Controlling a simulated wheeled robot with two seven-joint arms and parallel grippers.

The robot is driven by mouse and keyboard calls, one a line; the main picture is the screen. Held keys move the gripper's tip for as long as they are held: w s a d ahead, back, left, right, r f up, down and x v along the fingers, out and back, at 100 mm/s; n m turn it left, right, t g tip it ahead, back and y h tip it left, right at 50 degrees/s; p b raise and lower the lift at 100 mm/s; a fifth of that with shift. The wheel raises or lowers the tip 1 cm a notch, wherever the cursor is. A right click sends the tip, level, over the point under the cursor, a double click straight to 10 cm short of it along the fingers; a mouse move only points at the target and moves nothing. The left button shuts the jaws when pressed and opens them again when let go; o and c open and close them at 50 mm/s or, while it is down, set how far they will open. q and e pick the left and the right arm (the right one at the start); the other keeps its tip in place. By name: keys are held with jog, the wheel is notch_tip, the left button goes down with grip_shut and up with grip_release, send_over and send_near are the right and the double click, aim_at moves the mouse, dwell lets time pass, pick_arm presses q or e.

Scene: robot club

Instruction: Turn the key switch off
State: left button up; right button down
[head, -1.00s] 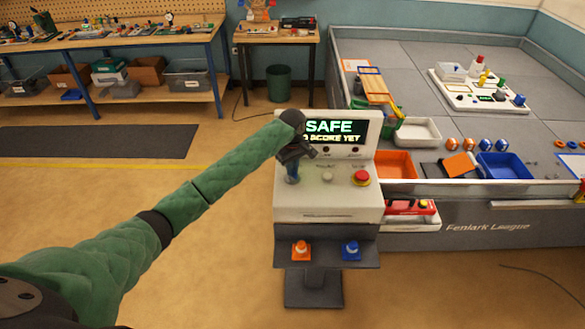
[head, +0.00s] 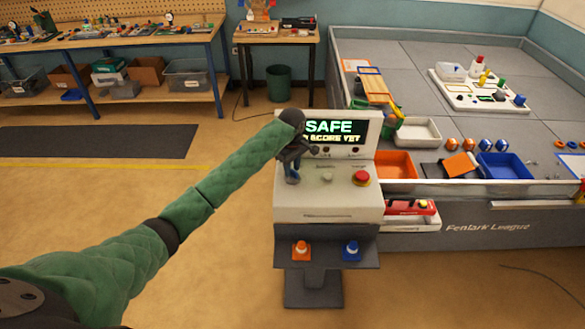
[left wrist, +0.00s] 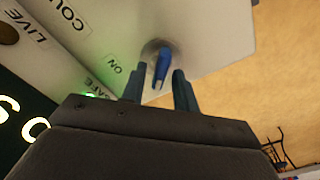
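The key switch is a blue key (left wrist: 162,66) in a round collar on the pale console top. The word ON is printed beside it in the left wrist view. My left gripper (left wrist: 158,84) is open, with one dark finger on each side of the key. A gap shows between the key and the fingers, and I cannot tell whether either touches it. In the head view my left gripper (head: 292,174) points down at the left part of the console (head: 328,204) and hides the key. My right gripper is not in view.
The console screen (head: 338,131) reads SAFE. A red button (head: 361,178) and a pale button (head: 327,177) sit right of my gripper. A grey game field (head: 470,215) stands at the right.

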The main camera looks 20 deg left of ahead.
aim_at(292, 170)
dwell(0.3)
pick_arm(q)
jog(key=shift+r+b, duration=0.2)
jog(key=shift+b, duration=0.1)
notch_tip(292, 170, up, 6)
jog(key=b, duration=0.2)
jog(key=shift+b, duration=0.4)
jog(key=shift+r, duration=0.65)
